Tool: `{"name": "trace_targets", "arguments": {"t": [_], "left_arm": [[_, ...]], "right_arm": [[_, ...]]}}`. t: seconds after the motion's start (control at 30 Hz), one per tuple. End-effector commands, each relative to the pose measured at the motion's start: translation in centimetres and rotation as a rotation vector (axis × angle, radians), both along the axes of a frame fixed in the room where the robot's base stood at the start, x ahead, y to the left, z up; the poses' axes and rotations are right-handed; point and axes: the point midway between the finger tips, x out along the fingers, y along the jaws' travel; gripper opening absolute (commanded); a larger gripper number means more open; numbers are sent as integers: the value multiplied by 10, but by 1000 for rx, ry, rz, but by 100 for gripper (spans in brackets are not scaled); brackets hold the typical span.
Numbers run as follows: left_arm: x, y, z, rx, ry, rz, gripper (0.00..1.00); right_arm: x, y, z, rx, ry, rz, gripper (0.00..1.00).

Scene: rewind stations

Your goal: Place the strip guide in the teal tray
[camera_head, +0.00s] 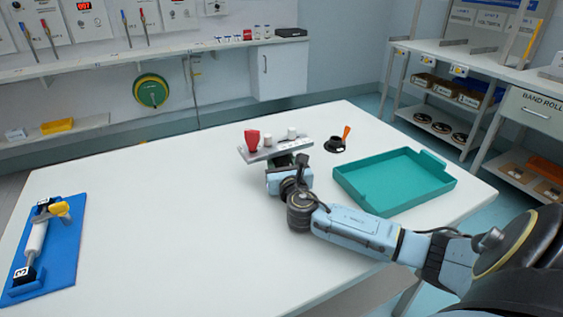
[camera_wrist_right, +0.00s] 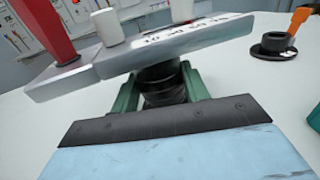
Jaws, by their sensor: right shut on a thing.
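The strip guide is a grey metal bar (camera_head: 262,154) with a red knob and white rollers on top. In the right wrist view its plate (camera_wrist_right: 140,58) spans the upper middle, slightly tilted, with a dark stem below it. My right gripper (camera_head: 284,163) is shut on the guide; in the wrist view its green fingers (camera_wrist_right: 160,88) stand either side of the dark stem. How far the guide is above the table cannot be told. The teal tray (camera_head: 440,186) lies to the right of the guide, empty. My left gripper is not in view.
A black round piece with an orange handle (camera_head: 336,145) stands on the white table (camera_head: 150,190) between the guide and the tray. A blue board (camera_head: 62,262) with a white roller and yellow clamp lies at the left. The table middle-left is clear.

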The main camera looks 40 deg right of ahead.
Motion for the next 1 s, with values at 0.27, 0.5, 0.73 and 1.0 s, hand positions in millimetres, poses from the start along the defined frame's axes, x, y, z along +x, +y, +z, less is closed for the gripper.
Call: {"name": "trace_targets", "arguments": {"t": [0.27, 0.5, 0.73, 1.0], "left_arm": [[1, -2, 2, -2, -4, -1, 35], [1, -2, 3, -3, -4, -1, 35], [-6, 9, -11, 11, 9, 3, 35], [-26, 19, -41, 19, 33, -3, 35]], "right_arm": [[0, 0, -2, 0, 1, 0, 67], [0, 0, -1, 0, 0, 0, 67], [-20, 10, 1, 0, 4, 2, 67], [-72, 36, 1, 2, 4, 2, 67]]}}
